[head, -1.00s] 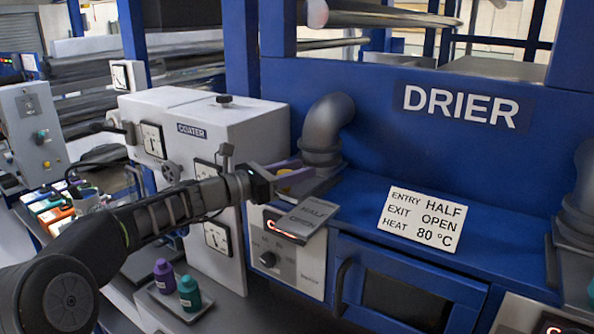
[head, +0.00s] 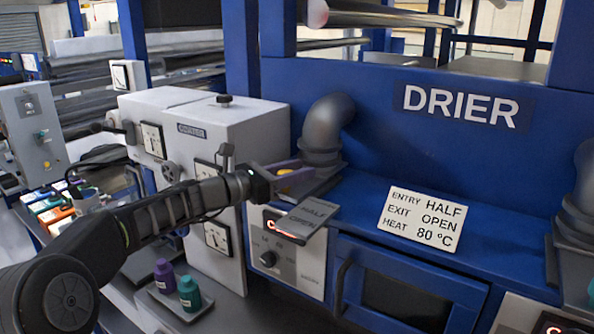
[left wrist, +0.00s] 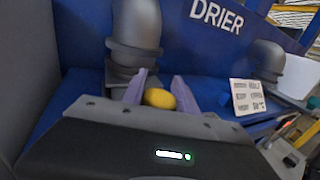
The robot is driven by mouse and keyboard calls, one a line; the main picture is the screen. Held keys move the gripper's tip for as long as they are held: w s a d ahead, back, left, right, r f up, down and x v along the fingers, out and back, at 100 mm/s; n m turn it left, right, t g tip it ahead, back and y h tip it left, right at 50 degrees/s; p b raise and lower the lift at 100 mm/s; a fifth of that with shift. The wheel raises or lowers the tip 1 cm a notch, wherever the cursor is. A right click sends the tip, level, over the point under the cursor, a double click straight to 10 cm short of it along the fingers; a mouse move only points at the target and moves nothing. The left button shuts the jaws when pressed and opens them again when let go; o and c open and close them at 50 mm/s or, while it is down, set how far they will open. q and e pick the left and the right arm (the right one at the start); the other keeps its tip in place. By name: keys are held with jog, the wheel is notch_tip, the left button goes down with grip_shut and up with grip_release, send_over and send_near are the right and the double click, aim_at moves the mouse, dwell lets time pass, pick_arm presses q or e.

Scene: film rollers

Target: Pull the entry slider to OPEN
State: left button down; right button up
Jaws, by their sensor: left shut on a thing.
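The entry slider's yellow knob (left wrist: 160,98) sits between the purple fingers of my left gripper (left wrist: 159,88) in the left wrist view. In the head view this gripper (head: 292,171) is at the base of the grey pipe, shut on the knob, which its fingers mostly hide. How the slider stands against these marks is hidden. The white sign (head: 420,219) reads ENTRY HALF, EXIT OPEN, HEAT 80 °C. My right gripper is not in view.
The grey elbow pipe (head: 326,125) rises close behind the gripper. The white coater cabinet (head: 190,108) stands to its left. A panel with a knob (head: 267,258) and the drier door (head: 405,290) are below. Purple (head: 164,273) and teal (head: 189,294) bottles stand on a tray.

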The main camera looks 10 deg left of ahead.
pick_arm(q)
jog(key=shift+s+a, duration=0.15)
jog(key=shift+s, duration=0.1)
jog(key=s+a+b, duration=0.2)
jog(key=s+b, duration=0.1)
jog(key=s, duration=0.4)
jog(key=shift+a, duration=0.35)
jog(key=c, duration=1.4)
grip_release()
jog(key=o, duration=0.3)
jog(key=shift+s+a, duration=0.15)
jog(key=shift+s, duration=0.1)
jog(key=shift+o, duration=0.8)
jog(key=shift+w, duration=0.1)
